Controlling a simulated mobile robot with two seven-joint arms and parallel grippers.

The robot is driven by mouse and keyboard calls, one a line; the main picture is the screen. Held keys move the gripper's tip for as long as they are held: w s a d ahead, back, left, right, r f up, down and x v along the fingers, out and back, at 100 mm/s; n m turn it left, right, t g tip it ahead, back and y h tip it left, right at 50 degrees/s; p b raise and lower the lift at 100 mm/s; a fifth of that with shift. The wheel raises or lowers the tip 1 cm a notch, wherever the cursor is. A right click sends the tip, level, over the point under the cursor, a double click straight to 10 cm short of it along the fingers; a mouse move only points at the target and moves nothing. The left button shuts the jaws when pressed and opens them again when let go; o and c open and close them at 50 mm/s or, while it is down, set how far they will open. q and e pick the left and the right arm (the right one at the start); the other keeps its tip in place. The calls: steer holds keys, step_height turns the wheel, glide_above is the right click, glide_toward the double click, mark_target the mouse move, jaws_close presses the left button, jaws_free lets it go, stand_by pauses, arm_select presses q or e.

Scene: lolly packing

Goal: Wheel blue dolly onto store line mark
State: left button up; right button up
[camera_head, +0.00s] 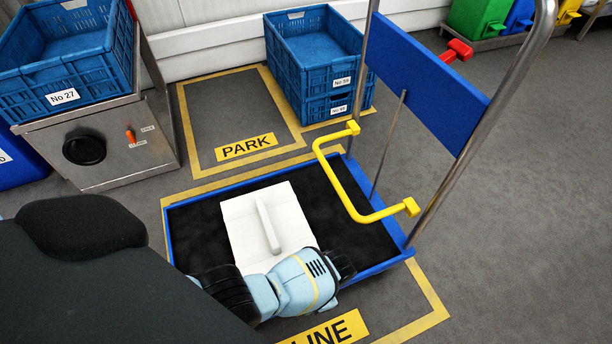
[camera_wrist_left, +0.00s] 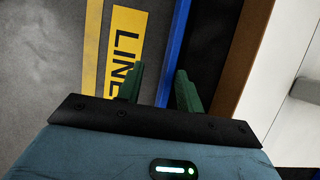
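The blue dolly (camera_head: 184,240) has a black deck, metal uprights, a blue panel (camera_head: 425,80), a yellow bar (camera_head: 345,190) and a red lever (camera_head: 457,49). It stands within the yellow-outlined floor mark (camera_head: 432,300) labelled LINE (camera_head: 335,331). The outline shows at its far left and near right; the dolly and my arm hide other parts. A white box with a raised handle (camera_head: 240,228) lies on the deck. In the left wrist view, my left gripper (camera_wrist_left: 162,82) has its green fingers apart, over the dolly's blue edge (camera_wrist_left: 172,55). In the head view its fingertips are hidden. My right gripper is out of view.
Behind the dolly is the PARK mark (camera_head: 246,147), its floor empty. Stacked blue crates (camera_head: 312,75) stand at its right. A metal stand (camera_head: 100,150) holds another blue crate (camera_head: 62,90) at the left. Open grey floor lies right of the dolly; coloured bins (camera_head: 478,18) stand beyond.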

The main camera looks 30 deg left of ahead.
arm_select(q)
steer(key=p+v, duration=0.3)
steer(key=v, duration=0.5)
steer(key=shift+a, duration=0.1)
steer(key=shift+f, duration=0.1)
